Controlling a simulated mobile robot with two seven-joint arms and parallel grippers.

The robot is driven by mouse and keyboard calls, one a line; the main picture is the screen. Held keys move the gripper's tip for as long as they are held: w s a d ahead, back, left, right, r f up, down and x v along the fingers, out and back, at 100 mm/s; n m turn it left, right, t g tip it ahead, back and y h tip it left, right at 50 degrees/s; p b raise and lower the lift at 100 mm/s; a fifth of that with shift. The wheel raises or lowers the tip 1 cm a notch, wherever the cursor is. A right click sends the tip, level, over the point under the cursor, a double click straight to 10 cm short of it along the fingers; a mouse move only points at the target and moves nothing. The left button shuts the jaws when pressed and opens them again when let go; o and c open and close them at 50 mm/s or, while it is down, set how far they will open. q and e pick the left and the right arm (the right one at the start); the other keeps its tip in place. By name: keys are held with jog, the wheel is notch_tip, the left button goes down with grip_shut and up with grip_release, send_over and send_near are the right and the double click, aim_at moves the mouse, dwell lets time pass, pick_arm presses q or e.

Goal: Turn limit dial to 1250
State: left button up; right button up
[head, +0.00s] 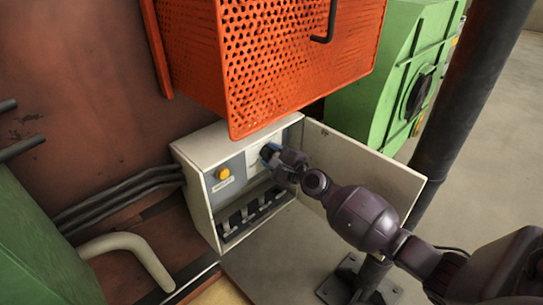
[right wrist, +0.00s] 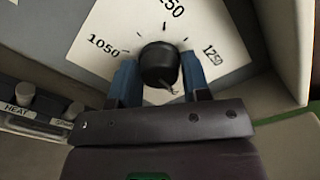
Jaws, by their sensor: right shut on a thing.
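The limit dial is a round black knob (right wrist: 160,65) on a white scale plate (right wrist: 225,30) in the right wrist view. The plate reads 1050 at left and 1250 at right, with a partly cut-off number at the top. My right gripper (right wrist: 160,80) has its two blue fingers on either side of the knob, shut on it. A small light mark shows at the knob's lower edge; I cannot tell clearly which number the knob points to. In the head view my right gripper (head: 271,153) covers most of the dial. My left gripper is not in view.
The grey control box (head: 197,180) has its door (head: 365,165) open to the right. An amber button (head: 222,173) is left of the dial, with several switches (head: 247,212) below. A perforated orange guard (head: 270,60) hangs just above the box. A dark post (head: 455,100) stands at right.

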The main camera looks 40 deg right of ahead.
jog(key=n, duration=0.2)
jog(key=shift+n, duration=0.4)
jog(key=n, duration=0.3)
jog(key=shift+r+n, duration=0.1)
jog(key=shift+n, duration=0.2)
pick_arm(q)
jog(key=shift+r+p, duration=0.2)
jog(key=shift+p, duration=0.4)
pick_arm(e)
jog(key=shift+n, duration=1.9)
jog(key=o, duration=0.9)
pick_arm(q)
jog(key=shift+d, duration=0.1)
pick_arm(e)
jog(key=shift+s, duration=0.1)
